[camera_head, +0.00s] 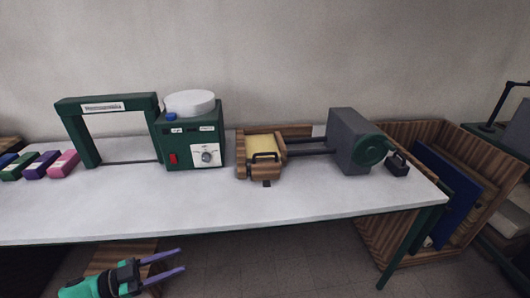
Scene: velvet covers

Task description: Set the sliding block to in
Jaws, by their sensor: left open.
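A wooden block with a dark handle (266,170) sits on the white table, right of the middle of the head view. It looks like the sliding block. A yellow pad (260,148) lies on top, and dark rods (308,147) run from it to a grey housing (346,140) on the right. A gap separates block and housing. My left gripper (182,260) is low in front of the table's front edge, left of and well away from the block. Its two purple fingers are apart, pointing right, with nothing between them. My right gripper is out of view.
A green machine (191,148) with a dial, a red switch and a white round top stands left of the block, beside a green frame (82,132). Coloured blocks (63,163) lie at the far left. A wooden crate (385,222) stands right of the table (200,210). The table's front strip is clear.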

